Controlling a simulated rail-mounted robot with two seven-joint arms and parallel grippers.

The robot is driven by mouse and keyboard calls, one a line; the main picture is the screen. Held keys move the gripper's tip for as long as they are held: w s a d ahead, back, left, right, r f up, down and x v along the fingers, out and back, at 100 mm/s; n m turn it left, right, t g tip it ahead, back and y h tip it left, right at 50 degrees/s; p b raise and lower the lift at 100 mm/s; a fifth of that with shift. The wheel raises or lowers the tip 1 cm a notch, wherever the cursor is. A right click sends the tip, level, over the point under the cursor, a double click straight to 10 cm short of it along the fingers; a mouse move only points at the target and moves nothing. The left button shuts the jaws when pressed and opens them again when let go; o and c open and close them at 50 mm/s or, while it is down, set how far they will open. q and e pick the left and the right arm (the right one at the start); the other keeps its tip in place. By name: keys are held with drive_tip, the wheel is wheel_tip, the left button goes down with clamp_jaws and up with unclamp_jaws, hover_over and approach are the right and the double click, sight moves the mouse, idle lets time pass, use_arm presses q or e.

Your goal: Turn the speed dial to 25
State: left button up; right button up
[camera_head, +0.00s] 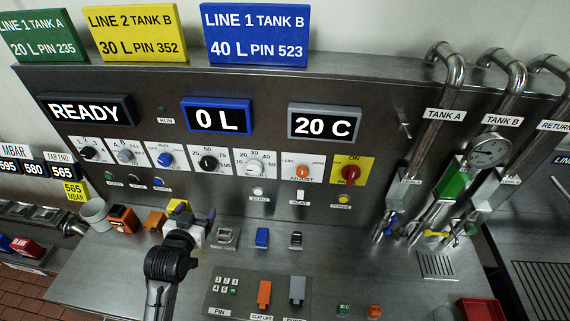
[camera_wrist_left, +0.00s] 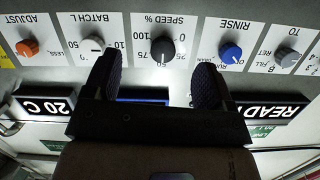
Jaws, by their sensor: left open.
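The speed dial (camera_head: 208,162) is a black knob on a white plate in the panel's row of dials. In the left wrist view, which is upside down, the speed dial (camera_wrist_left: 162,50) shows with marks such as 25, 50, 75 and 100 around it. Its exact pointer setting is too small to tell. My left gripper (camera_head: 196,215) is below the dial row in the head view, apart from the dial. In the wrist view my left gripper (camera_wrist_left: 158,66) is open and empty, its fingers spread to either side of the dial's line. My right gripper is out of view.
A blue rinse knob (camera_head: 165,159) and a white batch knob (camera_head: 255,166) flank the dial. A red switch on a yellow plate (camera_head: 350,173) is farther right. The blue display (camera_head: 218,117) above reads 0 L. Small boxes and switches stand on the counter below.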

sight(207, 165)
use_arm(q)
drive_tip(key=w+r+t, duration=0.1)
drive_tip(key=w, duration=0.3)
drive_tip(key=w+r, duration=0.1)
drive_tip(key=w, duration=0.3)
drive_tip(key=w+r+m+t, duration=0.1)
drive_tip(key=w+r, duration=0.1)
drive_tip(key=w, duration=0.2)
drive_tip(key=shift+d+t+h, duration=0.25)
drive_tip(key=shift+t+h, duration=0.05)
drive_tip(key=shift+w+d, duration=0.15)
drive_tip(key=shift+w, duration=1.05)
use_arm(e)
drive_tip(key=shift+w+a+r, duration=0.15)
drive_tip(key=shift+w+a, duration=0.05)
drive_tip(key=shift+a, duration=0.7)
use_arm(q)
drive_tip(key=shift+c, duration=0.2)
drive_tip(key=c, duration=0.9)
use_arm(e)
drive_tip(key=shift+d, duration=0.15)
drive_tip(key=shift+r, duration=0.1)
